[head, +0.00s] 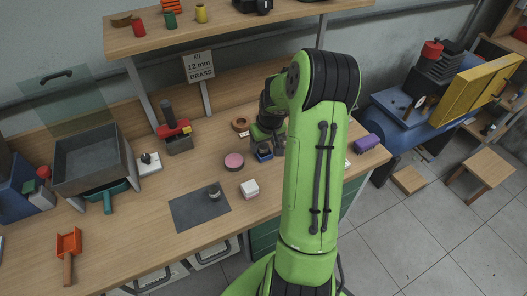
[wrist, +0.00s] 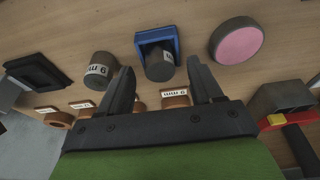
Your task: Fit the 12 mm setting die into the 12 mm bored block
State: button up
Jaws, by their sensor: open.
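My gripper (wrist: 162,88) is open and empty, pointing down over the back of the bench; in the head view (head: 264,138) my arm partly hides it. Ahead of its fingers in the wrist view, a grey cylinder with a white label (wrist: 160,66) sits in a blue square holder (wrist: 142,40). A second labelled grey cylinder (wrist: 100,66) stands to its left, near the left finger. Several copper-coloured pieces with white labels (wrist: 175,98) lie partly hidden behind the gripper. The labels are too small or tilted to read surely, so I cannot tell which are the 12 mm die and block.
A red-topped tool (head: 174,130) and grey bin (head: 92,160) stand left. A sign (head: 198,67) reads "12 mm BRASS".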

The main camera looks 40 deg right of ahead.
jog(key=shift+w+f, duration=0.15)
jog(key=shift+f, duration=0.2)
jog(key=shift+r, duration=0.1)
grip_shut()
